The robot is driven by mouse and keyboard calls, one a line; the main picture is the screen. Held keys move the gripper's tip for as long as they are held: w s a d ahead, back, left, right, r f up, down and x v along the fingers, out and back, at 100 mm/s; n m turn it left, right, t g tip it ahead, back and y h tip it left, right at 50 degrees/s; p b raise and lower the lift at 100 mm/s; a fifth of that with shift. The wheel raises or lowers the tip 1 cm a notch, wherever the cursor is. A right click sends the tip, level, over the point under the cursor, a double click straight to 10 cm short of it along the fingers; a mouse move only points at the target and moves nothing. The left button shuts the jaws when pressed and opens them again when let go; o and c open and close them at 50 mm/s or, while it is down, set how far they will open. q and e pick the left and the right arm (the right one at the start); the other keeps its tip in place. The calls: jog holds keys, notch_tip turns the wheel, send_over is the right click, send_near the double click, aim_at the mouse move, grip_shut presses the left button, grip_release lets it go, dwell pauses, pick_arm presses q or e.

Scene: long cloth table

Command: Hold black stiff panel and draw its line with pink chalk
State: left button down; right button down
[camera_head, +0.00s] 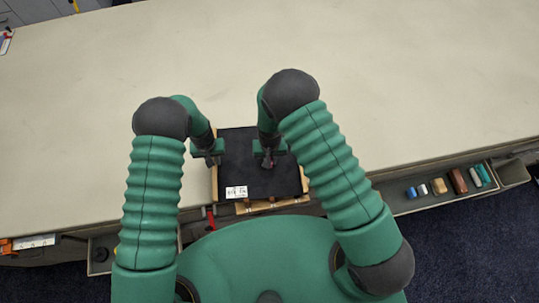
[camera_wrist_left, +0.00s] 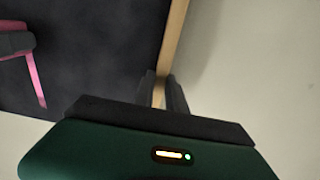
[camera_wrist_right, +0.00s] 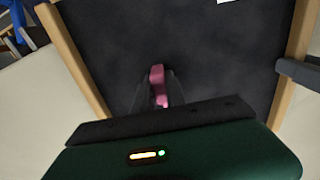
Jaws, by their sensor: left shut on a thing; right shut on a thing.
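The black panel (camera_head: 285,182), with light wooden side edges, sits at the table's near edge in the head view; it also shows in the left wrist view (camera_wrist_left: 95,60) and right wrist view (camera_wrist_right: 220,60). My left gripper (camera_head: 212,158) is shut on its left wooden edge, clear in the left wrist view (camera_wrist_left: 160,92). My right gripper (camera_head: 268,160) is over the middle of the panel, shut on the pink chalk (camera_wrist_right: 157,76). A narrow pink strip (camera_wrist_left: 37,80) shows beside the right fingers; I cannot tell whether it is chalk or a mark.
A white label (camera_head: 236,192) lies on the panel's near left. A tray (camera_head: 410,205) with several coloured blocks hangs at the table's front right. The pale table (camera_head: 400,80) is clear beyond the panel. A red item (camera_head: 210,216) is below the front edge.

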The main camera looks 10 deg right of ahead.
aim_at(271, 175)
jog(key=shift+s+a, duration=0.15)
jog(key=shift+s, duration=1.05)
jog(key=shift+s+a, duration=0.1)
jog(key=shift+s, duration=1.1)
jog(key=shift+w+d, duration=0.4)
jog(key=shift+w, duration=2.6)
jog(key=shift+w+d, duration=0.35)
jog(key=shift+w, duration=2.7)
jog(key=shift+w+d, duration=0.4)
jog(key=shift+w, duration=2.6)
jog(key=shift+r, duration=0.1)
notch_tip(271, 175, up, 7)
jog(key=shift+f, duration=3.2)
